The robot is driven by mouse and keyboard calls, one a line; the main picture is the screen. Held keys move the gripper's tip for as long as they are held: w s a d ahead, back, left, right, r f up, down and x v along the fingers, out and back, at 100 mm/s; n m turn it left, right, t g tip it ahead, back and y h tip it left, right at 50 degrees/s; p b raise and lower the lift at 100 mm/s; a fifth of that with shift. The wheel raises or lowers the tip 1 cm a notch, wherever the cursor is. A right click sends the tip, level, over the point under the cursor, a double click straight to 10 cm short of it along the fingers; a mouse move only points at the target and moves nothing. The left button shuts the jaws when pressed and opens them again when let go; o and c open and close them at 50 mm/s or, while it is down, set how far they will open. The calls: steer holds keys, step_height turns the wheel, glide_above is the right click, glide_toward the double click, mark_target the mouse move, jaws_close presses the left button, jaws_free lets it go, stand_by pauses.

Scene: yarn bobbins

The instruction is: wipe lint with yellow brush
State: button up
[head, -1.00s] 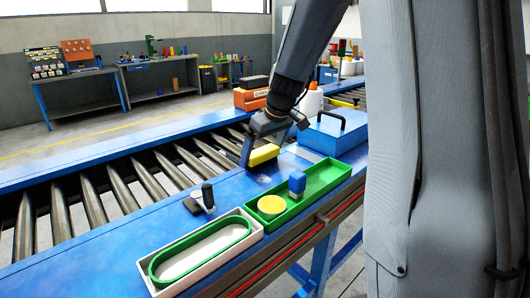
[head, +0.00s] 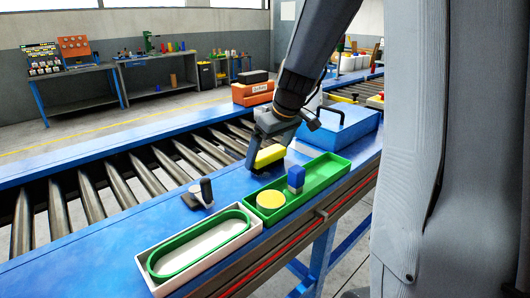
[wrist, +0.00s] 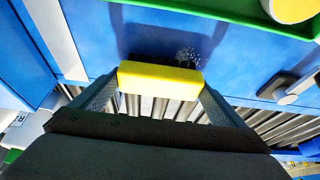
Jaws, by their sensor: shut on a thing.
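In the wrist view the brush (wrist: 160,80) lies crosswise between both fingers. A dark shadow falls on the blue surface just past it. The lint (wrist: 188,54) is a small patch of whitish specks on the blue surface, in the wrist view just beyond the brush and right of its middle. I cannot make out the lint clearly in the head view.
A dark-handled tool (head: 206,192) lies left. A blue case (head: 345,130) stands behind right; rollers (head: 120,185) run along the left.

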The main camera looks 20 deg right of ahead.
mark_target(269, 163)
steer(key=shift+s+d, duration=0.3)
steer(key=shift+s, duration=0.45)
steer(key=shift+s+d, duration=0.25)
steer(key=shift+s, duration=0.5)
steer(key=shift+s+d+f+b, duration=0.1)
steer(key=shift+s+d+b, duration=0.1)
steer(key=shift+s, duration=0.4)
steer(key=shift+s+d+r+b, duration=0.1)
steer(key=shift+s+d+b, duration=0.15)
steer(key=shift+s, duration=0.4)
steer(key=shift+s+d+f+b, duration=0.1)
steer(key=shift+s+d+b, duration=0.1)
steer(key=shift+s, duration=0.4)
steer(key=shift+s+a, duration=0.3)
steer(key=shift+a, duration=0.5)
steer(key=shift+w+a+r+p, duration=0.1)
steer(key=shift+w+a, duration=0.1)
steer(key=shift+w, duration=0.45)
steer(key=shift+w+a+r+p, duration=0.1)
steer(key=shift+w+a, duration=0.15)
steer(key=shift+w, duration=0.4)
steer(key=shift+w+a+p, duration=0.1)
steer(key=shift+w+a, duration=0.1)
steer(key=shift+w, duration=0.45)
